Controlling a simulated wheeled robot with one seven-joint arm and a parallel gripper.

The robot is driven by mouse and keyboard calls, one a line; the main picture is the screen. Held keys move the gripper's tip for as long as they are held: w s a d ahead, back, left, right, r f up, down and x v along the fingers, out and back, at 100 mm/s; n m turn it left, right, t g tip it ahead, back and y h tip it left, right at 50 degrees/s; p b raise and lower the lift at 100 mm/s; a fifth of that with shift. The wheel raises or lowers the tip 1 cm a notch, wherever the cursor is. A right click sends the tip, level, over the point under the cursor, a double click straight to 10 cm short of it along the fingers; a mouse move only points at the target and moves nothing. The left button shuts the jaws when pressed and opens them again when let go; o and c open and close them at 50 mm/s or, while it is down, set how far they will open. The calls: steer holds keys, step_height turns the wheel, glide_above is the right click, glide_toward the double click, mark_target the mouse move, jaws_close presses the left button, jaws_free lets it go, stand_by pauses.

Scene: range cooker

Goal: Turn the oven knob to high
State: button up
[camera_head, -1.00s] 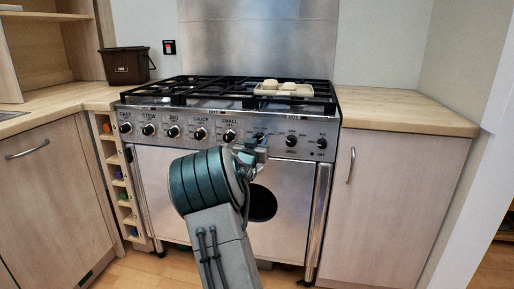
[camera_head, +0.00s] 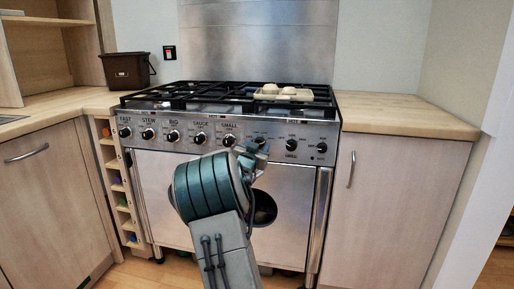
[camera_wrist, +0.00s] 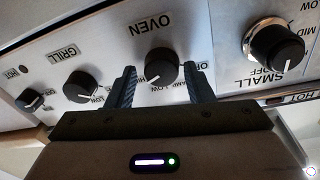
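The oven knob (camera_wrist: 160,68) is black and round, under the upside-down label OVEN in the wrist view. Its white pointer mark shows at its lower left there. My gripper (camera_wrist: 165,80) has its two fingers apart, one on either side of the knob's lower part. A gap shows between the knob and each finger, and nothing is held. In the head view my gripper (camera_head: 252,150) is at the cooker's front panel, just below the oven knob (camera_head: 260,138). The fingertips are small there and partly hidden by my wrist.
The grill knob (camera_wrist: 80,86) and the small-burner knob (camera_wrist: 277,47) sit either side of the oven knob. The steel range cooker (camera_head: 180,185) has a tray with pale round items (camera_head: 283,94) on its hob. Wooden counters flank it.

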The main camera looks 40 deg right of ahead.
steer(key=shift+o, duration=0.3)
steer(key=p+v, duration=0.3)
steer(key=v, duration=1)
steer(key=shift+s+a, duration=0.25)
steer(key=shift+a, duration=0.1)
